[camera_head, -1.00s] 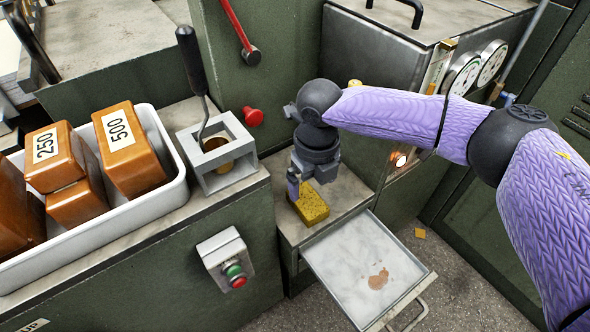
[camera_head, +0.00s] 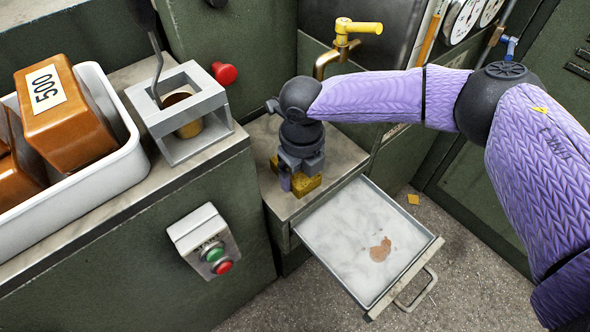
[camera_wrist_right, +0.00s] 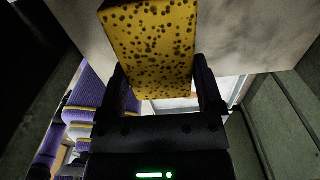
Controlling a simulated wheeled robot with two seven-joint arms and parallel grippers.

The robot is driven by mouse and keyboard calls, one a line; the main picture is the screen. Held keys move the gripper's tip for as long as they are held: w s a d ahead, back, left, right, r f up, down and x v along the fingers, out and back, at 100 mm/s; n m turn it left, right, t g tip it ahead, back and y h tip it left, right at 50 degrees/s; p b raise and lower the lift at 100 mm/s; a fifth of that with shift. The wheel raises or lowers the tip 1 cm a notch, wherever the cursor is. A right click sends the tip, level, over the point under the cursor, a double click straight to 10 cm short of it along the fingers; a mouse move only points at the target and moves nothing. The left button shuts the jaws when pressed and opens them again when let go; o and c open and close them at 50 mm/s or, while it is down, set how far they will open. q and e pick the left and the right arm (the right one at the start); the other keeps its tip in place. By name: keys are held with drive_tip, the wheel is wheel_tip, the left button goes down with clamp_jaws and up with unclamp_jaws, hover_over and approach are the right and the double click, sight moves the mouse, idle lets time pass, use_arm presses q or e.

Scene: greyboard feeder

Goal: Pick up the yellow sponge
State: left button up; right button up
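The yellow sponge (camera_head: 305,186), speckled with dark spots, lies on the narrow bench top between the counter and the drawer. My right gripper (camera_head: 299,182) points down over it and hides much of it in the head view. In the right wrist view the sponge (camera_wrist_right: 153,48) lies between the two spread fingers of the gripper (camera_wrist_right: 166,88). Only small gaps show beside it, and contact is hard to make out. My left gripper is not in view.
An open drawer (camera_head: 320,224) with a brown stain juts out right of the sponge. A grey stand (camera_head: 222,110) and a white bin (camera_head: 136,160) with brown weights stand on the left counter. A yellow tap (camera_head: 345,28) is behind. A start box (camera_head: 203,240) hangs on the counter front.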

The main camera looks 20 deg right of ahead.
sight(301, 172)
drive_tip(key=c, duration=0.9)
drive_tip(key=shift+o, duration=0.2)
wheel_tip(301, 172, up, 10)
drive_tip(key=p, duration=0.6)
